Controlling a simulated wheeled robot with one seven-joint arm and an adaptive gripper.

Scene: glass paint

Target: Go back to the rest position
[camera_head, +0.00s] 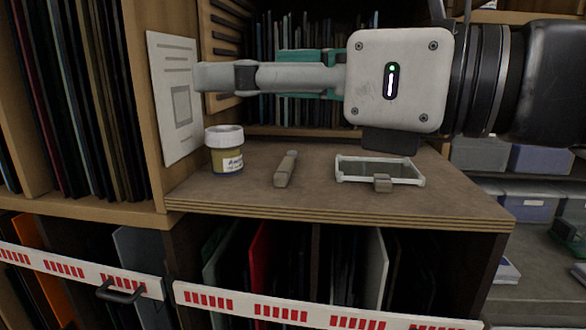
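My gripper (205,77) reaches in from the right at the top of the view, above the wooden shelf top (420,200), with its fingers pointing left. I see it side-on, with one finger in front, so I cannot tell whether it is open or shut. No object shows at its fingertips.
A jar with a white lid (224,150), a small grey-brown tool (285,170) and a white-framed tray (378,171) stand on the shelf top. Upright glass sheets fill the racks behind, left and below. Red-marked white bars (325,313) cross the front. Storage bins (540,160) stand right.

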